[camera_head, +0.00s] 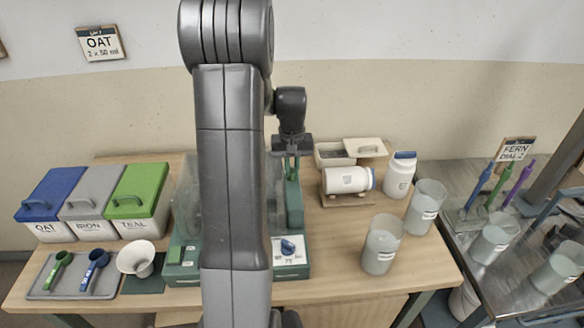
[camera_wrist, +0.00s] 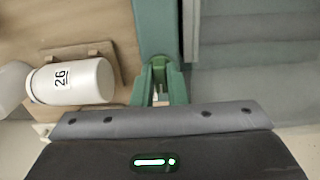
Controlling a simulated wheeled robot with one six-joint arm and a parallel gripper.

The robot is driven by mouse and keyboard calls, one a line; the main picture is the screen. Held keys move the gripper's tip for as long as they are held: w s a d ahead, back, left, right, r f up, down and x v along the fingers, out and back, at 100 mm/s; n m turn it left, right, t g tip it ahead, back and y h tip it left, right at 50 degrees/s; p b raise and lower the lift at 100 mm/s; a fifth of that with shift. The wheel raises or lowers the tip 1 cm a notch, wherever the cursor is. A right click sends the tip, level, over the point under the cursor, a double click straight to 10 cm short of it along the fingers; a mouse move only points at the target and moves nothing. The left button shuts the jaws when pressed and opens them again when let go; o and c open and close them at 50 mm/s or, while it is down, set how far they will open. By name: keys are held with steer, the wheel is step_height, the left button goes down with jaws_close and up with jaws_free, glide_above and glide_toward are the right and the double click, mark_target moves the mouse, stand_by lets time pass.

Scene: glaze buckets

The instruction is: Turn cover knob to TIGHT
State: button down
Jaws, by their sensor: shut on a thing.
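The machine (camera_head: 180,270) is a green bench unit with a clear cover (camera_head: 186,200), partly hidden behind my arm. A green upright (camera_head: 294,205) stands at its right side and also shows in the wrist view (camera_wrist: 154,25). My gripper (camera_head: 292,170) is at the top of this upright, pointing down. In the wrist view its green fingers (camera_wrist: 160,85) are shut on a small pale thing between them, which I take to be the cover knob. Its marks and turned position are hidden. A blue knob (camera_head: 288,247) sits on a white plate at the machine's front, apart from my gripper.
A white jar (camera_head: 345,180) lies on a wooden cradle right of the gripper, with an upright jar (camera_head: 400,175) beyond. Two clear cups (camera_head: 382,245) stand at the right. Lidded bins (camera_head: 140,195) and a scoop tray (camera_head: 72,278) are at the left.

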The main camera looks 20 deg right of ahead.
steer(key=c, duration=1.7)
jaws_free()
